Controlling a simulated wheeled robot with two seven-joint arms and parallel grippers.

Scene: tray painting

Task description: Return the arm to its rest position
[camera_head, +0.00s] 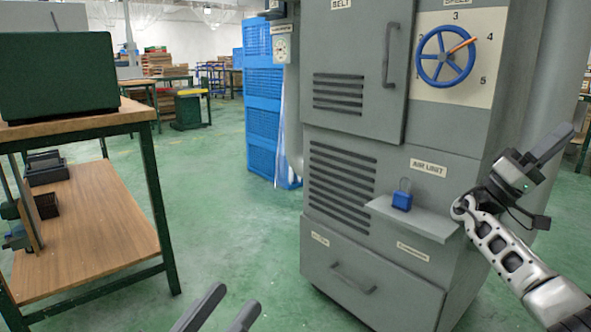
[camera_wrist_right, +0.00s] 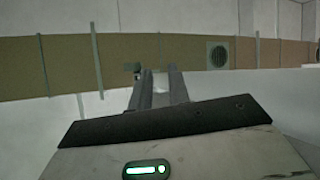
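My right arm comes in from the lower right in the head view. It is raised beside the grey machine, with its right gripper (camera_head: 566,139) pointing up and to the right. In the right wrist view the two fingers of this gripper (camera_wrist_right: 159,73) stand apart with a pale gap between them and nothing held. My left gripper (camera_head: 237,296) shows only its two fingers at the bottom edge of the head view. They are apart and empty, over the green floor. The rest of the left arm is out of view.
The grey machine (camera_head: 345,126) has a blue handwheel (camera_head: 428,67) and a small shelf (camera_head: 428,222) bearing a blue padlock (camera_head: 402,201). A wooden workbench (camera_head: 95,235) with a dark green box (camera_head: 58,78) stands left. Blue crates (camera_head: 262,110) are stacked behind. Green floor lies clear between.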

